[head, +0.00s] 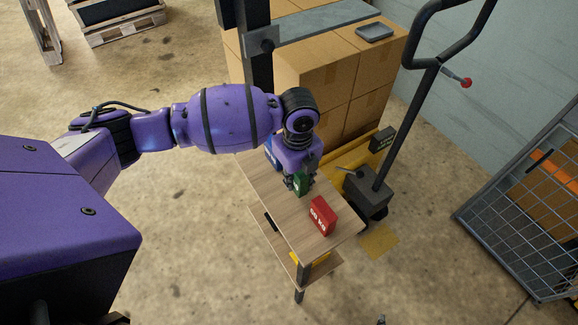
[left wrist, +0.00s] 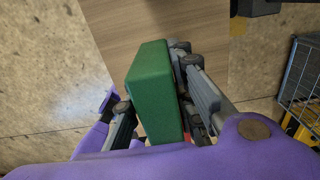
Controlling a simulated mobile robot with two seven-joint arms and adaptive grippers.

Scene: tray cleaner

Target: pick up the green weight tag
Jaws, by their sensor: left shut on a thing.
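The green weight tag (head: 301,184) is a green block between the fingers of my left gripper (head: 297,182), at the wooden table top (head: 262,178). In the left wrist view the green tag (left wrist: 155,88) fills the space between the two grey fingers of the left gripper (left wrist: 160,105), which are shut on it. I cannot tell whether the tag touches the table. A red weight tag (head: 322,215) stands nearer the front of the table. A blue tag (head: 271,153) shows partly behind the gripper. My right gripper is not in view.
A pallet jack with a tall dark handle (head: 400,120) stands right of the table. Stacked cardboard boxes (head: 320,75) with a grey tray (head: 374,32) on top are behind. A wire cage (head: 530,215) is at the right. A lower shelf (head: 318,272) shows under the table top.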

